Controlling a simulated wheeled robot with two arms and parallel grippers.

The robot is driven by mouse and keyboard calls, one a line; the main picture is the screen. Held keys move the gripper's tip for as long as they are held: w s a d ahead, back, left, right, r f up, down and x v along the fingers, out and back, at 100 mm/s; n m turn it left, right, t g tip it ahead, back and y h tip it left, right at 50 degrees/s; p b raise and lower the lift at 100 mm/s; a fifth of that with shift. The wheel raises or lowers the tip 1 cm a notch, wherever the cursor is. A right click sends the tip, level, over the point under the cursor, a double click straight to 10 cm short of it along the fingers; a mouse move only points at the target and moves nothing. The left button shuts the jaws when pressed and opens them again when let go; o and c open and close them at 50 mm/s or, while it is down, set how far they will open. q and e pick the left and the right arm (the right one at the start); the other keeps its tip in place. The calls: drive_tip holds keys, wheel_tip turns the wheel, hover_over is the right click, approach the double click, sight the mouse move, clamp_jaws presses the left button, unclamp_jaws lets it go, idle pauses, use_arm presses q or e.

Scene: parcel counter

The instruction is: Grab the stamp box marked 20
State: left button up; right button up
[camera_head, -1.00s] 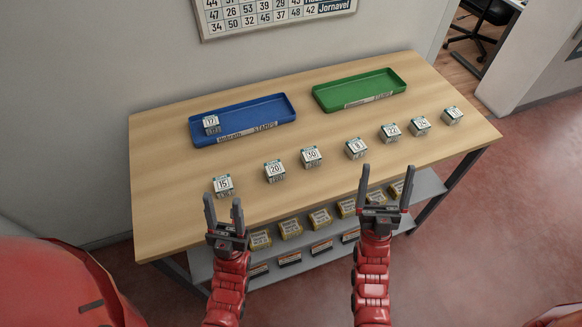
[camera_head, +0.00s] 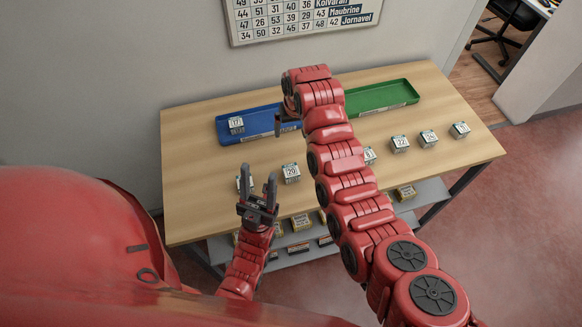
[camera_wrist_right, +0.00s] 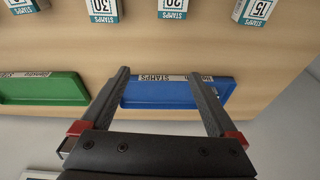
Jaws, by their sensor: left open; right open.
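The stamp box marked 20 (camera_head: 291,173) is a small white-topped cube on the counter, between the two grippers in the head view. It also shows at the top edge of the right wrist view (camera_wrist_right: 173,9), where its top is cut off. My left gripper (camera_head: 260,188) is open and empty to the lower left of it, in front of the box marked 15 (camera_head: 240,184). My right gripper (camera_head: 285,119) is open and empty over the blue tray, beyond the box marked 20. Its fingers straddle part of that tray in the right wrist view (camera_wrist_right: 163,80).
The blue tray (camera_head: 225,135) holds a box marked 17 (camera_head: 236,126). A green tray (camera_head: 410,92) is at the back right. My right arm crosses the counter and hides the box marked 30 (camera_wrist_right: 103,10). Several more boxes stand to the right (camera_head: 400,144). A shelf below holds packages.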

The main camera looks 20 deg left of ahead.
drive_tip(key=s+r+g+h, duration=0.2)
drive_tip(key=s+r, duration=0.2)
drive_tip(key=s, duration=0.1)
drive_tip(key=b, duration=0.9)
hover_over(291, 169)
drive_tip(key=shift+n, duration=0.4)
drive_tip(key=f, duration=1)
drive_tip(key=shift+a+f, duration=0.25)
drive_tip(key=shift+f, duration=0.1)
drive_tip(key=shift+f+p, duration=0.3)
drive_tip(key=shift+f, duration=0.05)
drive_tip(key=shift+s+f, duration=0.1)
drive_tip(key=shift+f, duration=0.25)
drive_tip(key=f+p, duration=0.3)
drive_tip(key=f, duration=0.1)
drive_tip(key=shift+d, duration=0.2)
drive_tip(key=shift+f, duration=0.65)
drive_tip(key=c, duration=1.5)
drive_tip(key=shift+r, duration=0.15)
